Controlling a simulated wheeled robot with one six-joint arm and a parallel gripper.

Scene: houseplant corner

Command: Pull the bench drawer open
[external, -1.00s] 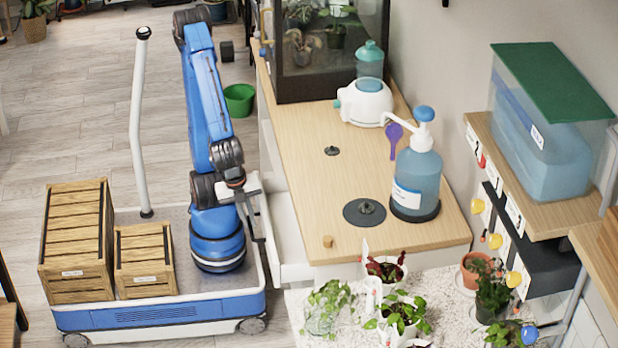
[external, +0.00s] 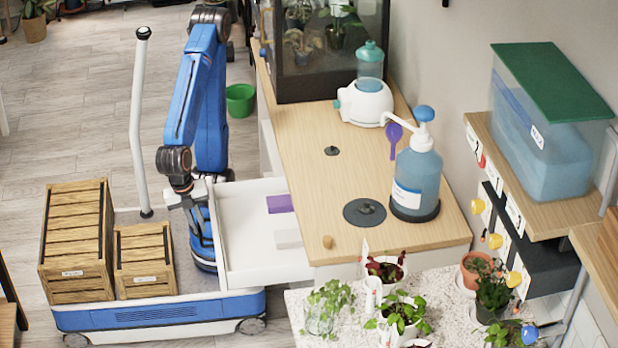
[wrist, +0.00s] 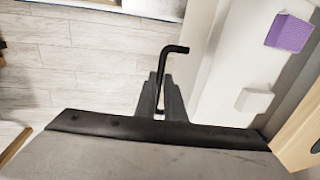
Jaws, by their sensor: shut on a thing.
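The white bench drawer (external: 245,262) stands pulled out to the left from under the wooden bench top (external: 330,180). Inside it lie a purple block (external: 280,204) and a white block (external: 288,239). In the wrist view, the drawer's interior (wrist: 228,75) shows at the right, with the purple block (wrist: 289,33) and the white block (wrist: 255,101) in it. My gripper (external: 200,232) is at the drawer's outer front. In the wrist view, my gripper (wrist: 161,100) is shut on the black bar handle (wrist: 172,49), whose bent end sticks out past the fingers.
A large pump bottle (external: 417,180), a white dispenser (external: 363,102) and a glass tank (external: 330,45) stand on the bench top. Potted plants (external: 400,312) stand at the front on a speckled surface. Two wooden crates (external: 77,240) (external: 145,262) sit on my base.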

